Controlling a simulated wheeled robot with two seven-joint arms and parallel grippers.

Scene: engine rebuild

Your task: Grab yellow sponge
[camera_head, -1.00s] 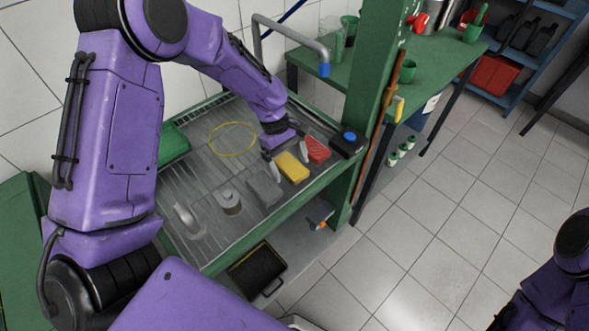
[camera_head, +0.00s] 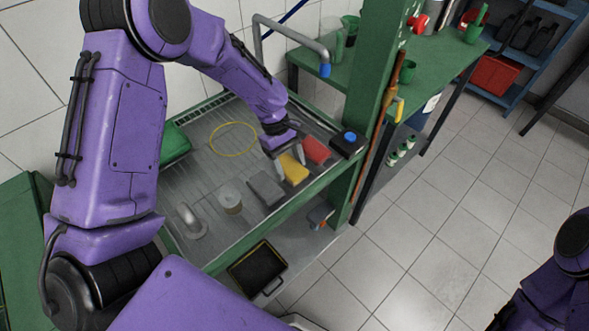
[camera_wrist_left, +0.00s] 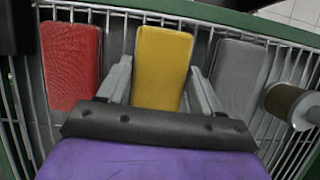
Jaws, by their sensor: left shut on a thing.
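The yellow sponge (camera_head: 293,171) lies on the ribbed metal tray (camera_head: 197,158), between a red sponge and a grey one. My left gripper (camera_head: 289,160) is down over it, with one finger on each side. In the left wrist view the sponge (camera_wrist_left: 163,62) stands between the two fingers of my left gripper (camera_wrist_left: 160,85), which are shut on its sides. Its near end is hidden behind the gripper body. My right gripper is out of view; only part of that arm shows at the lower right.
A red sponge (camera_head: 316,150) and a grey sponge (camera_head: 266,188) lie close on either side. A black box with a blue cap (camera_head: 348,143) sits near the tray's right end, by a green post (camera_head: 366,100).

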